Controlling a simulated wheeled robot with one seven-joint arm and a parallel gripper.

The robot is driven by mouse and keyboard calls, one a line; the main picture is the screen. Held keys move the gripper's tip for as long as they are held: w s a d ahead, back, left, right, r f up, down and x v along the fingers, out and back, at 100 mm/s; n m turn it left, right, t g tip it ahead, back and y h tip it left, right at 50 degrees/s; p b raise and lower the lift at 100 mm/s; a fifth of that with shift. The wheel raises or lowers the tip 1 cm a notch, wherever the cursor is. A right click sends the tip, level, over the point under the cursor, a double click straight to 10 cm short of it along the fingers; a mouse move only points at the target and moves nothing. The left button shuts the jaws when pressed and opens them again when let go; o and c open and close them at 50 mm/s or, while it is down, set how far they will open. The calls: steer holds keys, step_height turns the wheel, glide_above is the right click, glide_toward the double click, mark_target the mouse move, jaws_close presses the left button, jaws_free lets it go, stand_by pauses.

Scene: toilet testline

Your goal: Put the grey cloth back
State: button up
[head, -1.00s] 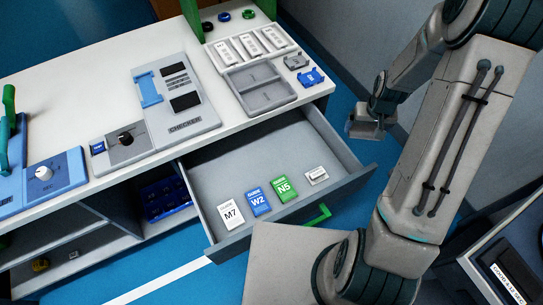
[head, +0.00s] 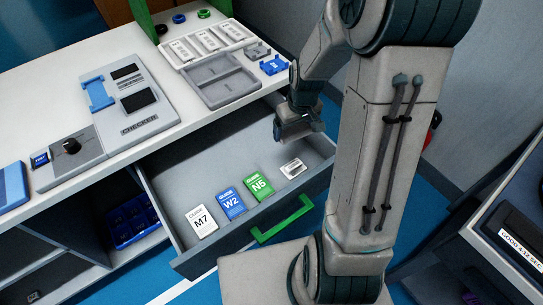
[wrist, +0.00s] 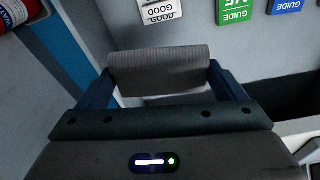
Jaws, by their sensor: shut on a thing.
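My gripper (head: 297,136) is over the far right corner of the open drawer (head: 178,187) in the head view. In the wrist view my gripper (wrist: 160,80) is shut on the grey cloth (wrist: 158,67), a ribbed grey roll spanning the two dark fingers. The cloth is hard to make out in the head view. Below it, the drawer holds a small white GOOD label piece (head: 293,169), which also shows in the wrist view (wrist: 158,12). The cloth appears apart from the drawer floor.
In the drawer stand a green N5 guide card (head: 258,187), a blue W2 card (head: 231,204) and a white M7 card (head: 202,221). The drawer has a green handle (head: 283,222). A grey tray (head: 219,81) and the checker (head: 133,95) are on the worktop. The drawer's back area is bare.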

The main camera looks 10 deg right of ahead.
mark_target(291, 143)
steer(key=shift+n, duration=0.8)
steer(key=s+f+b, duration=0.1)
steer(key=b, duration=0.1)
steer(key=s+a+f+b, duration=0.1)
steer(key=b, duration=0.1)
steer(key=s+f+b, duration=0.1)
steer(key=shift+a+f+b, duration=0.35)
steer(key=shift+a+b, duration=0.05)
steer(key=w+f, duration=0.2)
steer(key=w, duration=0.1)
steer(key=w+a+f+b, duration=0.1)
steer(key=w+f, duration=0.1)
steer(key=w, duration=0.2)
steer(key=w+a+f, duration=0.1)
steer(key=w+f, duration=0.2)
steer(key=w, duration=0.1)
steer(key=shift+w+a, duration=0.15)
steer(key=shift+a, duration=0.1)
steer(key=shift+f+b, duration=0.6)
steer(key=shift+f, duration=1.25)
steer(key=shift+f, duration=0.2)
steer(key=o, duration=0.7)
steer(key=shift+r, duration=0.1)
